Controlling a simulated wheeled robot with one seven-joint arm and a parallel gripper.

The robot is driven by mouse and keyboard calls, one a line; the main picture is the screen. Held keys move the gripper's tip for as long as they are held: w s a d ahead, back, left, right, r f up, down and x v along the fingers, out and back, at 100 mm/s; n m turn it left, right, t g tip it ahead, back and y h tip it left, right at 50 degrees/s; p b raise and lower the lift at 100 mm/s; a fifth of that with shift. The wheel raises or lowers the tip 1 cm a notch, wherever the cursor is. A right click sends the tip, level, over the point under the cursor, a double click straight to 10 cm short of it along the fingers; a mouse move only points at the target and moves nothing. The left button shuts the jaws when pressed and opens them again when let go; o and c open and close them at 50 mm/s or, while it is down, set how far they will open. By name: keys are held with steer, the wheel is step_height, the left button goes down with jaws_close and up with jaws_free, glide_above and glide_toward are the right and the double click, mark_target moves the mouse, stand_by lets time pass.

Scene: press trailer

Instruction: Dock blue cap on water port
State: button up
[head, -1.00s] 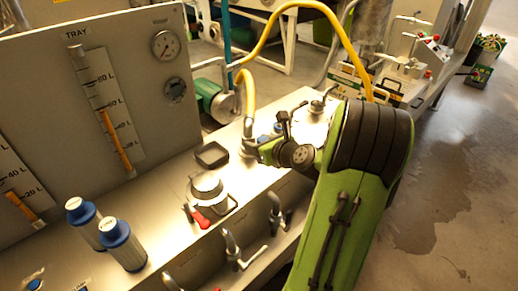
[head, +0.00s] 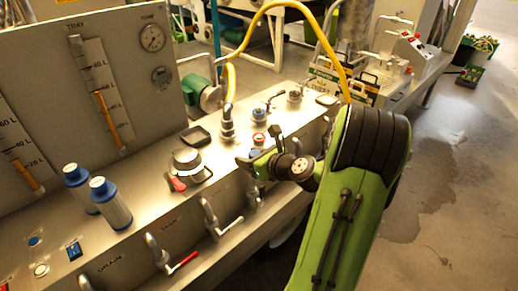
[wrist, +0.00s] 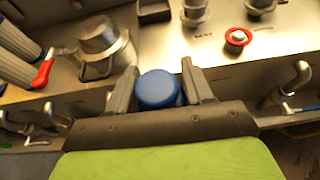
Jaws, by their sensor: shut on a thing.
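My gripper (wrist: 158,80) is shut on a blue cap (wrist: 157,91), which sits between its two fingers in the wrist view. In the head view my gripper (head: 256,163) is at the front edge of the steel bench, and the cap is mostly hidden there. I cannot read which is the water port. A red-ringed fitting (wrist: 238,38) lies just beyond the right finger, apart from the cap.
A round clamped lid with a red handle (head: 188,162) stands left of my gripper, beside a dark square tray (head: 195,136). Two blue-topped bottles (head: 110,203) stand farther left. Lever taps (head: 208,215) stick out along the bench's front face.

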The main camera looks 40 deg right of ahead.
steer(key=a+f+n+g+y, duration=0.2)
steer(key=a+f+n+y, duration=0.3)
steer(key=a, duration=0.6)
steer(key=a+f+n+g+y, duration=0.3)
steer(key=a+f+n+y, duration=0.2)
steer(key=a+f, duration=0.3)
steer(key=a+y, duration=0.1)
steer(key=a, duration=0.3)
steer(key=shift+w+n+g, duration=0.15)
steer(key=shift+n+g, duration=0.15)
steer(key=shift+n, duration=0.1)
